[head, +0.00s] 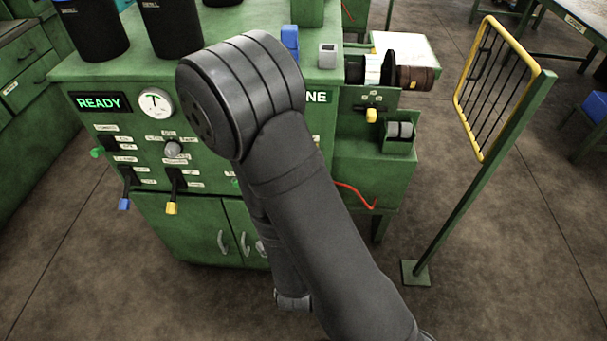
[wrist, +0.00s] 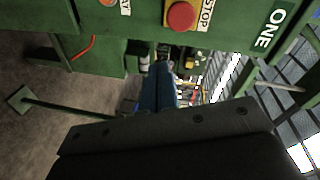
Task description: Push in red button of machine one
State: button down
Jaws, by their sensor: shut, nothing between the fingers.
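Machine one is the green cabinet (head: 90,70) with a READY display; its sign (head: 316,96) is partly covered and only "NE" shows. In the wrist view the sign (wrist: 271,27) reads ONE. The red button (wrist: 181,16) is round, on the green panel beside a STOP label (wrist: 204,14), near the top edge of the wrist view. My gripper (wrist: 160,68) shows blue fingers, shut and empty, below the button in that picture and apart from it. In the head view my arm hides the button and I cannot make out the gripper.
A red wire (head: 357,194) hangs at the machine's right side. A yellow-framed guard (head: 541,74) on a green post stands further right. Two dark canisters (head: 172,25) stand on top at left. Levers with blue (head: 124,204) and yellow (head: 171,208) ends stick out in front.

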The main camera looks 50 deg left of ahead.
jog(key=s+m, duration=0.1)
jog(key=s+r+m+y, duration=0.1)
jog(key=s, duration=0.1)
jog(key=s+d+m+y, duration=0.1)
jog(key=shift+s+r, duration=0.3)
jog(key=shift+s, duration=0.05)
jog(key=shift+w, duration=0.1)
jog(key=x, duration=1.3)
jog(key=shift+w+a+r, duration=0.15)
jog(key=shift+w+a, duration=0.1)
jog(key=shift+a, duration=0.05)
jog(key=shift+x, duration=1)
jog(key=v, duration=1.4)
jog(key=shift+s+d, duration=0.1)
